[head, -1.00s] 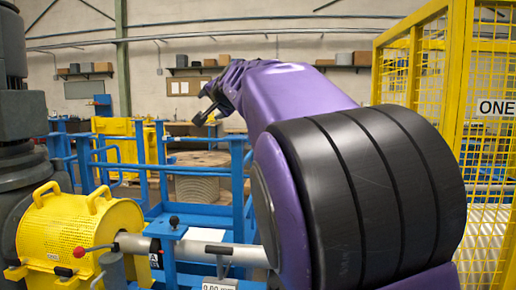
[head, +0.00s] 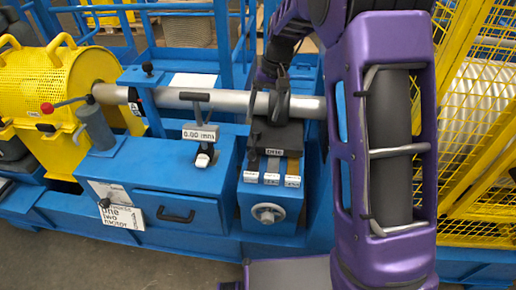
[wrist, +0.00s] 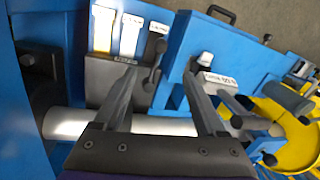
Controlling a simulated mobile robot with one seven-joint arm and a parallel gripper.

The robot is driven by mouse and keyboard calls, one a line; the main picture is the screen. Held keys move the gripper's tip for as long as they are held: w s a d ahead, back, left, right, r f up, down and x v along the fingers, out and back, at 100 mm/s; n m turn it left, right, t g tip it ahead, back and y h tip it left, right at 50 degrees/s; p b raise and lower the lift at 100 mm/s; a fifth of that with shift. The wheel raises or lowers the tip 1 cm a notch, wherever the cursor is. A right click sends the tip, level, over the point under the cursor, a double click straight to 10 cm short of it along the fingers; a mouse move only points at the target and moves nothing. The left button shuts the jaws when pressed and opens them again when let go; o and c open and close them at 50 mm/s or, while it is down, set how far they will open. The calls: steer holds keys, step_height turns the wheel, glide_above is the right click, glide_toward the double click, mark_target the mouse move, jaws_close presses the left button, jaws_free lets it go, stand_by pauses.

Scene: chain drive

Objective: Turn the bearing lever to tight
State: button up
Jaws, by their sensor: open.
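The dark bearing block (head: 275,136) sits on the blue frame under the right part of the grey shaft (head: 232,101). It also shows in the wrist view (wrist: 106,75), with coloured label strips beside it. A dark lever (wrist: 152,76), which looks like the bearing lever, stands at the block's edge in the wrist view. My gripper (wrist: 160,73) is open, with one finger on each side of this lever in the picture. I see no contact, and the depth between them is unclear. In the head view my arm and dark parts near the shaft partly hide this spot.
A 0.00 mm readout (head: 200,132) stands left of the block, below a black T-handle (head: 195,97). A yellow mesh fence (head: 475,130) closes the right side.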

mark_target(252, 152)
steer(key=a+f, duration=0.1)
steer(key=f, duration=0.4)
steer(key=a+f+b, duration=0.1)
steer(key=f, duration=0.4)
steer(key=a+f+b, duration=0.1)
steer(key=f, duration=0.5)
steer(key=shift+a+f, duration=0.1)
steer(key=shift+a, duration=0.05)
jaws_close()
stand_by(0.8)
